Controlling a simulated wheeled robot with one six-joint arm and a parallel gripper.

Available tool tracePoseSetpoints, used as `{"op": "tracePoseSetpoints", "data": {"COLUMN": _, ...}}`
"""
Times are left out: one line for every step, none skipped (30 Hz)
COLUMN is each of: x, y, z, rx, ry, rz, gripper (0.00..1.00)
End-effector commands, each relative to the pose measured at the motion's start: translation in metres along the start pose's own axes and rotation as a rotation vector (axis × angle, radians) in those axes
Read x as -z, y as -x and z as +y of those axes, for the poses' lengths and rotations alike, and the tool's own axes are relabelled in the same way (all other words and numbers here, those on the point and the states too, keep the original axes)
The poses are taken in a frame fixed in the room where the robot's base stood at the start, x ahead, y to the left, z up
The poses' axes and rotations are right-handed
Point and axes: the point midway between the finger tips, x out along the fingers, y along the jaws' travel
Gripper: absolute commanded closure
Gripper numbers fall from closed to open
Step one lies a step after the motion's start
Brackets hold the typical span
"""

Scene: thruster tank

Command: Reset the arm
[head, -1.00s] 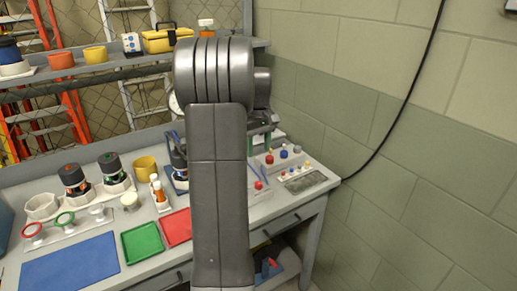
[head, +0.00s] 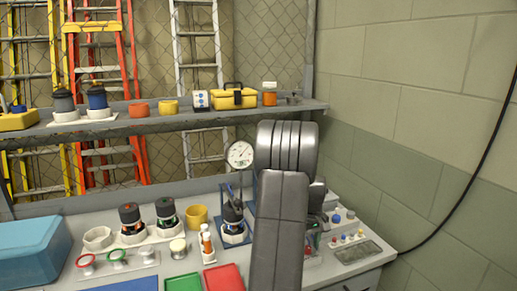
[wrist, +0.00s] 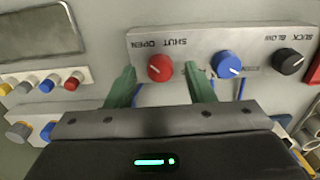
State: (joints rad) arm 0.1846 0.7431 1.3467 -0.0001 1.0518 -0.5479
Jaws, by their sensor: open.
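My arm (head: 281,225) stands in the right-middle of the head view, upright and in front of the bench. My gripper (wrist: 162,72) is open in the wrist view, its two green fingers apart. Between the fingertips in the picture is a red knob (wrist: 160,68) on a grey panel (wrist: 195,48) lettered SHUT and OPEN. Nothing is held; whether the fingers touch the knob I cannot tell. In the head view my arm mostly hides the gripper.
A blue knob (wrist: 227,65) and a black knob (wrist: 289,61) sit beside the red one. The bench holds a dial gauge (head: 240,154), a yellow cup (head: 197,215), a green tray (head: 184,282) and a red tray (head: 224,278). A shelf (head: 140,127) runs behind; a block wall (head: 420,150) stands right.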

Motion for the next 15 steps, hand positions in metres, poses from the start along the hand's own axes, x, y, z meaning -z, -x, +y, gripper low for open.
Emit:
{"op": "tracePoseSetpoints", "data": {"x": -0.0003, "y": -0.0033, "z": -0.0002, "rx": 0.001, "ry": 0.000, "rz": -0.002, "gripper": 0.52}}
{"op": "tracePoseSetpoints", "data": {"x": -0.0002, "y": -0.0047, "z": -0.0001, "rx": 0.001, "ry": 0.000, "rz": -0.001, "gripper": 0.52}}
{"op": "tracePoseSetpoints", "data": {"x": -0.0001, "y": -0.0061, "z": 0.0000, "rx": 0.000, "ry": 0.000, "rz": -0.001, "gripper": 0.52}}
{"op": "tracePoseSetpoints", "data": {"x": -0.0001, "y": -0.0068, "z": 0.0000, "rx": 0.000, "ry": 0.000, "rz": 0.000, "gripper": 0.52}}
{"op": "tracePoseSetpoints", "data": {"x": 0.0000, "y": -0.0072, "z": 0.0000, "rx": 0.000, "ry": 0.000, "rz": 0.000, "gripper": 0.52}}
{"op": "tracePoseSetpoints", "data": {"x": 0.0001, "y": -0.0069, "z": 0.0000, "rx": 0.000, "ry": -0.002, "rz": 0.001, "gripper": 0.52}}
{"op": "tracePoseSetpoints", "data": {"x": 0.0001, "y": -0.0068, "z": 0.0000, "rx": 0.000, "ry": -0.003, "rz": 0.000, "gripper": 0.52}}
{"op": "tracePoseSetpoints", "data": {"x": 0.0001, "y": -0.0068, "z": 0.0000, "rx": 0.000, "ry": -0.003, "rz": 0.000, "gripper": 0.52}}
{"op": "tracePoseSetpoints", "data": {"x": 0.0000, "y": -0.0067, "z": 0.0000, "rx": 0.000, "ry": -0.003, "rz": 0.000, "gripper": 0.52}}
{"op": "tracePoseSetpoints", "data": {"x": 0.0000, "y": -0.0067, "z": 0.0000, "rx": 0.000, "ry": -0.003, "rz": 0.000, "gripper": 0.52}}
{"op": "tracePoseSetpoints", "data": {"x": 0.0000, "y": -0.0067, "z": 0.0000, "rx": 0.000, "ry": -0.003, "rz": 0.000, "gripper": 0.52}}
{"op": "tracePoseSetpoints", "data": {"x": 0.0000, "y": -0.0066, "z": 0.0000, "rx": 0.000, "ry": -0.003, "rz": 0.000, "gripper": 0.52}}
{"op": "tracePoseSetpoints", "data": {"x": 0.0000, "y": -0.0065, "z": 0.0000, "rx": 0.000, "ry": -0.003, "rz": 0.000, "gripper": 0.52}}
{"op": "tracePoseSetpoints", "data": {"x": 0.0000, "y": -0.0062, "z": 0.0000, "rx": 0.000, "ry": -0.003, "rz": 0.000, "gripper": 0.52}}
{"op": "tracePoseSetpoints", "data": {"x": 0.0001, "y": -0.0052, "z": 0.0001, "rx": 0.000, "ry": -0.003, "rz": 0.001, "gripper": 0.52}}
